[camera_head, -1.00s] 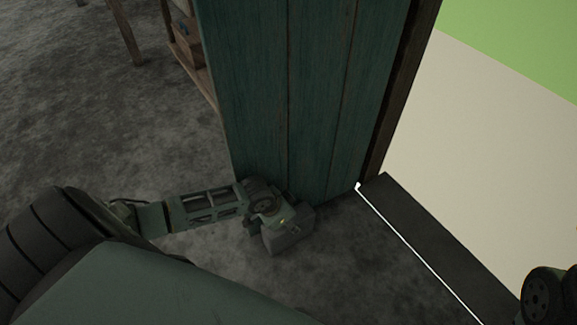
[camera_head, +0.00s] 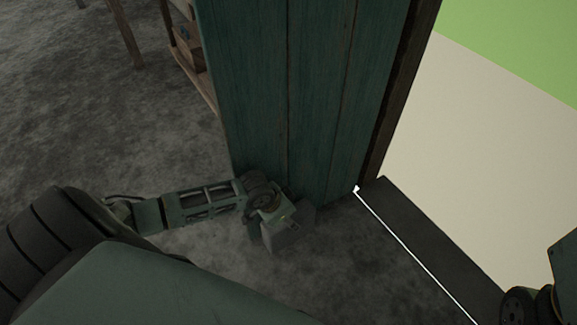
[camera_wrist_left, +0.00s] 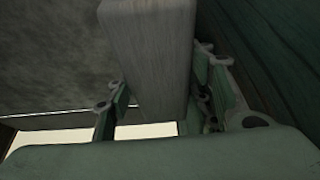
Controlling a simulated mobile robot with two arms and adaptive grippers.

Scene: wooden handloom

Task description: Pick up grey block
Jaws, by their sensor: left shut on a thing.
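The grey block (camera_head: 287,236) is by the foot of the teal plank door in the head view. My left gripper (camera_head: 268,222) is over its near side and partly hides it. In the left wrist view the block (camera_wrist_left: 150,50) stands large between the two green fingers of my left gripper (camera_wrist_left: 155,110), which are shut on it. I cannot tell whether the block touches the floor. My right arm shows only in part at the lower right of the head view, and its gripper is out of sight.
The teal plank door (camera_head: 290,100) stands right behind the block. A dark threshold (camera_head: 430,240) with a bright edge lies to the right, with pale ground beyond. Wooden shelving (camera_head: 190,50) is behind the door. The grey floor (camera_head: 90,110) at left is open.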

